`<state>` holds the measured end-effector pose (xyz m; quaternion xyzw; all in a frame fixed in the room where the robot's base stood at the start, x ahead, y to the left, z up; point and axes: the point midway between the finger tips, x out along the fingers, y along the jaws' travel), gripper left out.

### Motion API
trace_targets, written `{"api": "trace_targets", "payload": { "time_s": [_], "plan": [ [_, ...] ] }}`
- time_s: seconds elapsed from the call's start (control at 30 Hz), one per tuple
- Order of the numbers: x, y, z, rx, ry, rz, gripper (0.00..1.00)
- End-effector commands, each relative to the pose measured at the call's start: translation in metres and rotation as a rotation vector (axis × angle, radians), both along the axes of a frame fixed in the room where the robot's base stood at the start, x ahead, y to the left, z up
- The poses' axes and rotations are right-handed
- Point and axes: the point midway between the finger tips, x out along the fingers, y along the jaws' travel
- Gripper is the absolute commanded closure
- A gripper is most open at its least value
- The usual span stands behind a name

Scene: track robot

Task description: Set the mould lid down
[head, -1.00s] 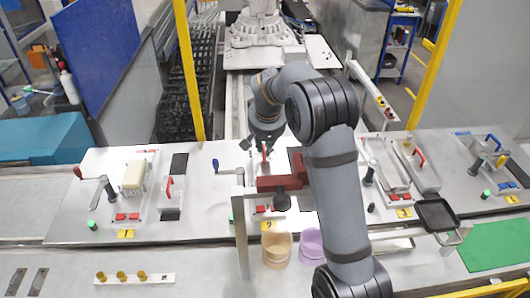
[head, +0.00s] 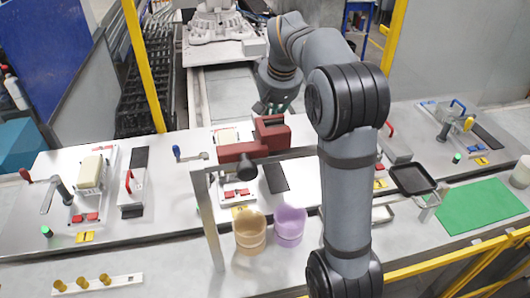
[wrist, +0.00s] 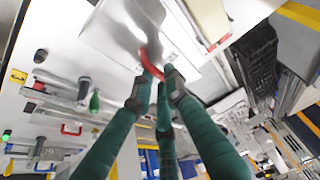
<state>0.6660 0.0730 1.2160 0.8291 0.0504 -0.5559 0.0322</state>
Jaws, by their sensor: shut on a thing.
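In the wrist view my gripper (wrist: 155,82) is shut on the red handle (wrist: 150,62) of the mould lid (wrist: 118,28), a smooth grey metal piece. The lid's far part runs out of the picture, and I cannot tell whether it touches the table. A cream block (wrist: 206,18) shows beside it. In the head view my gripper (head: 272,108) is at the back of the table, behind a dark red device (head: 272,135), and the lid is hidden there. The middle station's mould with a cream block (head: 228,136) shows left of this device.
The red device hangs on a grey metal frame (head: 207,225) in front of the middle station. A dark pad (head: 275,178) lies right of that station. Tan (head: 250,235) and purple (head: 290,224) tubs stand in front. Similar stations lie left and right.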

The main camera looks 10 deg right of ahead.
Motion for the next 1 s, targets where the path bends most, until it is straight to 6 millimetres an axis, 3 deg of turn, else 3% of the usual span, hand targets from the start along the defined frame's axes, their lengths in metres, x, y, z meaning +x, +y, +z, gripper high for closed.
{"api": "trace_targets", "payload": {
  "time_s": [0.1,0.3,0.7,1.0],
  "plan": [
    [0.01,-0.007,-0.023,0.0,0.0,-0.001,1.0],
    [0.011,-0.007,-0.058,0.001,-0.001,0.0,1.0],
    [0.011,-0.007,-0.104,0.001,-0.001,0.0,1.0],
    [0.011,-0.007,-0.109,0.002,-0.005,-0.001,1.0]
  ]
}}
